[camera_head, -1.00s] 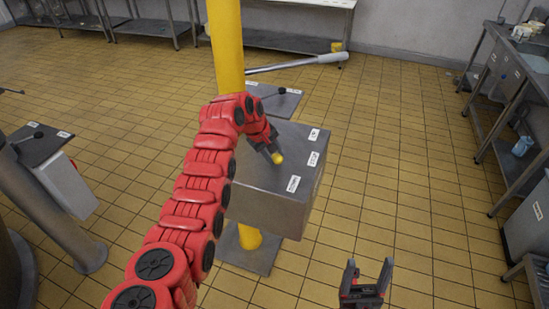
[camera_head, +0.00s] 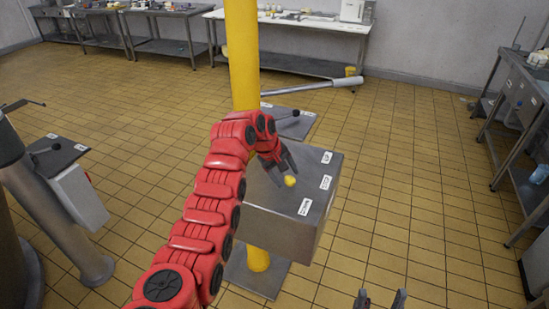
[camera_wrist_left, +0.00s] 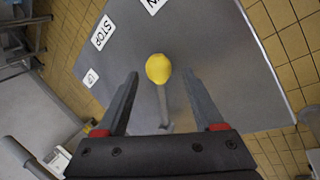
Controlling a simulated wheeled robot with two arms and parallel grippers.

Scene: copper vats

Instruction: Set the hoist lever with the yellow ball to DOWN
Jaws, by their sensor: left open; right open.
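The lever's yellow ball (camera_head: 290,181) stands over the top of a grey metal box (camera_head: 275,232) fixed to a yellow post. In the left wrist view, the ball (camera_wrist_left: 158,69) and its thin rod lie between my left gripper's (camera_wrist_left: 161,76) open fingers, with gaps on both sides. The rod points toward a cut-off label (camera_wrist_left: 152,4), past STOP (camera_wrist_left: 102,32). In the head view the ball is nearest the longest label (camera_head: 304,206), which looks like DOWN. My left gripper (camera_head: 281,172) partly hides the rod. My right gripper (camera_head: 381,298) is open and empty at the bottom edge.
The yellow post (camera_head: 242,60) rises behind the box. A grey bar handle (camera_head: 315,87) and a second panel with a black-knobbed lever (camera_head: 295,113) are behind it. Another lever panel (camera_head: 55,152) stands at left. Tiled floor (camera_head: 420,150) is clear at right.

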